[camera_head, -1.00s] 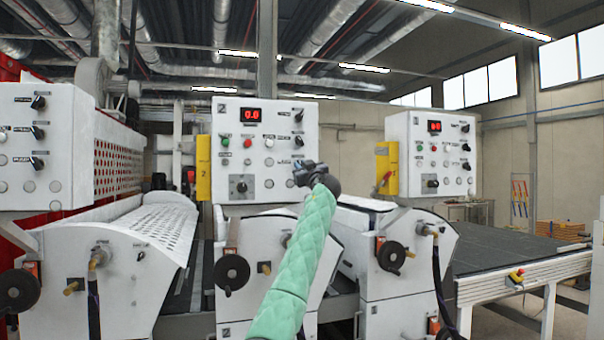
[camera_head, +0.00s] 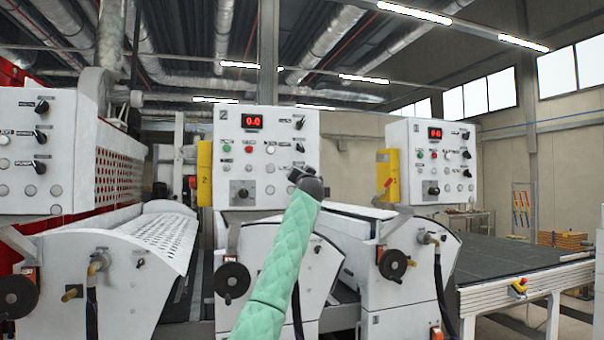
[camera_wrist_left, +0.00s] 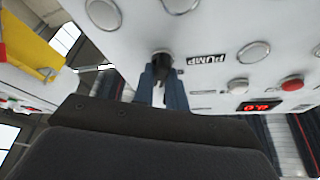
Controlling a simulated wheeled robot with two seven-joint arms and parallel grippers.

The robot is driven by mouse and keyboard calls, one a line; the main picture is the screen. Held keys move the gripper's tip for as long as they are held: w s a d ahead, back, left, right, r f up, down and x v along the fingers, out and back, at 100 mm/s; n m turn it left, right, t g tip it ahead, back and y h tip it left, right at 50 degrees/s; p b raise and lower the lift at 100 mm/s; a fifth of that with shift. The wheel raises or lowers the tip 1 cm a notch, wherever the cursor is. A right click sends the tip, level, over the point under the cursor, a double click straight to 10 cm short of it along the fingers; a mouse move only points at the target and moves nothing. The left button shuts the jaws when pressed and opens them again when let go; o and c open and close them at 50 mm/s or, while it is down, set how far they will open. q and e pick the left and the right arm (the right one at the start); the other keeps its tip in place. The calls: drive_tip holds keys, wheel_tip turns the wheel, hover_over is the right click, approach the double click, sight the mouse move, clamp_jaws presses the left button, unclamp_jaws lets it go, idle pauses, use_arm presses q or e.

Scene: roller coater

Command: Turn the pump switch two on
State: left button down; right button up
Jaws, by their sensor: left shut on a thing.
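The middle control panel (camera_head: 225,120), marked 2, is white with a red 0.0 display. Its pump switch is a dark knob (camera_wrist_left: 161,58) beside an upside-down PUMP label (camera_wrist_left: 206,59) in the left wrist view. My left gripper (camera_wrist_left: 163,80) has its blue-grey fingers around this knob and is shut on it. In the head view my left gripper (camera_head: 304,178) is at the panel's lower right and hides the knob. The knob's turn angle cannot be told. My right gripper is not in view.
Two more black knobs sit above on the same panel, the upper (camera_head: 299,123) and the middle one (camera_head: 299,147). Similar panels stand at left (camera_head: 70,110) and right (camera_head: 408,135). A handwheel (camera_head: 232,281) is below.

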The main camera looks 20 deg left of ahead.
use_arm(q)
drive_tip(key=shift+m, duration=0.4)
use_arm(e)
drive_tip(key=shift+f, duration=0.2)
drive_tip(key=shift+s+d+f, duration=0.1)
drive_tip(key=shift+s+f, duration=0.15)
use_arm(q)
drive_tip(key=c, duration=1.6)
unclamp_jaws()
drive_tip(key=shift+o, duration=0.8)
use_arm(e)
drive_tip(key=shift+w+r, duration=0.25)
